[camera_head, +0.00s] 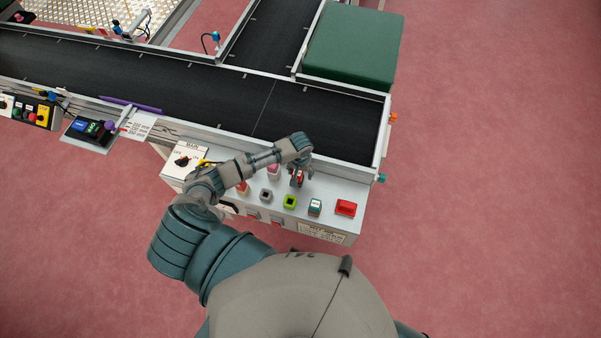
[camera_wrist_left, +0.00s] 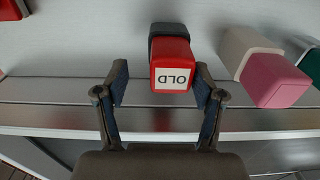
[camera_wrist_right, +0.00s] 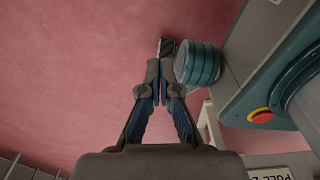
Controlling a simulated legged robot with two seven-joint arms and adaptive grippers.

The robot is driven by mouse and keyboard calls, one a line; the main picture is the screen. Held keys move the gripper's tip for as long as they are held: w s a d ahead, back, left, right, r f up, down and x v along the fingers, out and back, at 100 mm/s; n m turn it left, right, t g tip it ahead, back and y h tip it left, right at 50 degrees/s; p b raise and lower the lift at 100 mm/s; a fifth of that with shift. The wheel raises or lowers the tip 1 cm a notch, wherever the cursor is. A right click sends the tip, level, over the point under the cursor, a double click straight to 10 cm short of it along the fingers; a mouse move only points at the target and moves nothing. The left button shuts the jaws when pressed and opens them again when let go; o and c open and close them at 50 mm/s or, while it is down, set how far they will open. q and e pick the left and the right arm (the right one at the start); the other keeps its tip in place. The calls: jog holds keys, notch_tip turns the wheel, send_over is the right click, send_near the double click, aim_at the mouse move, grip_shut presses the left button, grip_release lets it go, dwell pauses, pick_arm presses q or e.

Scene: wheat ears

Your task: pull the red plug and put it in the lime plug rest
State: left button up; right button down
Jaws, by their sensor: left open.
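The red plug (camera_wrist_left: 173,66) has a white label reading OLD and sits in a dark grey socket (camera_wrist_left: 168,31) on the panel. In the head view the red plug (camera_head: 299,180) shows below my left gripper (camera_head: 297,172). In the left wrist view my left gripper (camera_wrist_left: 160,84) is open, with one finger on each side of the red plug's near end; I cannot tell whether they touch it. The lime plug rest (camera_head: 290,201) stands on the panel just below the gripper in the head view and looks empty. My right gripper (camera_wrist_right: 157,82) is shut, away from the panel.
A pink plug (camera_wrist_left: 277,80) sits in a pale socket beside the red one. A grey rest (camera_head: 265,195), a teal rest (camera_head: 315,207) and a red block (camera_head: 346,208) share the panel (camera_head: 325,190). The black conveyor (camera_head: 330,121) lies behind.

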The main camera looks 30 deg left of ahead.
pick_arm(q)
jog(key=shift+a+f, duration=0.2)
jog(key=shift+f, duration=0.1)
jog(key=shift+a+f, duration=0.2)
jog(key=shift+a, duration=0.6)
jog(key=shift+c, duration=1.2)
jog(key=c, duration=0.4)
jog(key=shift+d, duration=0.3)
jog(key=c, duration=0.4)
jog(key=shift+d, duration=0.25)
jog(key=shift+c, duration=1.2)
jog(key=o, duration=0.4)
jog(key=shift+d, duration=0.15)
jog(key=shift+c, duration=0.2)
jog(key=shift+d+r, duration=0.1)
jog(key=c, duration=0.4)
jog(key=shift+a, duration=0.5)
jog(key=shift+d+r+p, duration=0.1)
jog(key=shift+r+p, duration=0.05)
jog(key=shift+p, duration=0.2)
jog(key=shift+r+p, duration=0.3)
jog(key=shift+p, duration=0.05)
jog(key=shift+r, duration=0.1)
pick_arm(e)
jog(key=shift+w+a+r, duration=0.1)
jog(key=shift+a+r, duration=0.1)
jog(key=shift+r, duration=0.3)
jog(key=shift+a+r, duration=0.2)
jog(key=shift+r, duration=0.3)
